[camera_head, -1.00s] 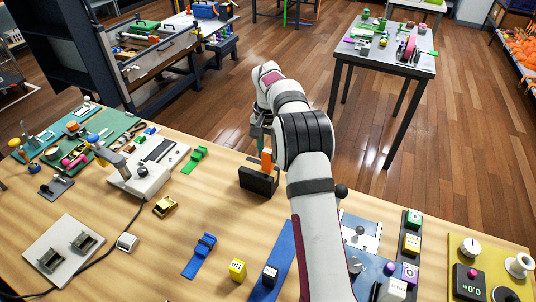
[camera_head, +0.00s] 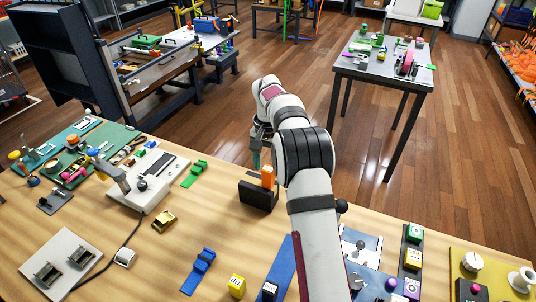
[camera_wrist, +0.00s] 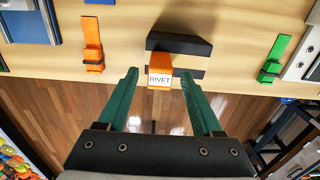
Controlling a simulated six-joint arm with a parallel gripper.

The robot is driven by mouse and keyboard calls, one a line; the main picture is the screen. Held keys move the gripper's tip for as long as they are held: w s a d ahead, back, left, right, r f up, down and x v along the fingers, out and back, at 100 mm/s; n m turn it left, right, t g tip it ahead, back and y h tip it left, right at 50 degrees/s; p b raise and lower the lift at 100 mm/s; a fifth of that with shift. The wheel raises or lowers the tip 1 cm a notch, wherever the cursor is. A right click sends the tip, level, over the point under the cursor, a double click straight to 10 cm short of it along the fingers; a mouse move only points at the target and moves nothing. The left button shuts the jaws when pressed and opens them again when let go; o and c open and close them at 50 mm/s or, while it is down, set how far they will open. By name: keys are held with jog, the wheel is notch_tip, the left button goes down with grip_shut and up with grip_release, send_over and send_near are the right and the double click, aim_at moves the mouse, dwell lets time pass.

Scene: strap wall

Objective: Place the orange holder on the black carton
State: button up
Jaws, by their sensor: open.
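The orange holder (camera_head: 268,177), a block with a white label reading RIVET, stands upright on the black carton (camera_head: 257,196), toward its right end. In the wrist view, the orange holder (camera_wrist: 159,65) overlaps the near edge of the black carton (camera_wrist: 192,43), which has a tan band. My gripper (camera_wrist: 160,76) is open, with green fingers spread on either side of the holder in the picture and visible gaps to it. In the head view, my gripper (camera_head: 257,153) is beyond the carton, apart from it, and partly hidden by my arm.
A green clip-like piece (camera_head: 195,173) lies left of the carton. A similar orange piece (camera_wrist: 93,45) shows in the wrist view, and a blue one (camera_head: 201,267) lies nearer. A grey-white device (camera_head: 148,184) stands farther left. The table's far edge lies just behind the carton.

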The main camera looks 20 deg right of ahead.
aim_at(268, 168)
notch_tip(268, 168, up, 10)
jog(key=r, duration=0.1)
jog(key=s+a+r+n, duration=0.1)
jog(key=s+a+r, duration=0.35)
jog(key=s, duration=0.25)
jog(key=s+a+f, duration=0.2)
jog(key=s+a, duration=0.1)
jog(key=s, duration=0.7)
jog(key=s+a+f+n+y, duration=0.1)
jog(key=s+a+f, duration=0.2)
jog(key=s, duration=0.8)
jog(key=s+a+f+n, duration=0.1)
jog(key=s+a+f, duration=0.1)
jog(key=s, duration=0.8)
jog(key=shift+s+a+f+y, duration=0.35)
jog(key=shift+s+a+y, duration=0.05)
jog(key=shift+a, duration=0.4)
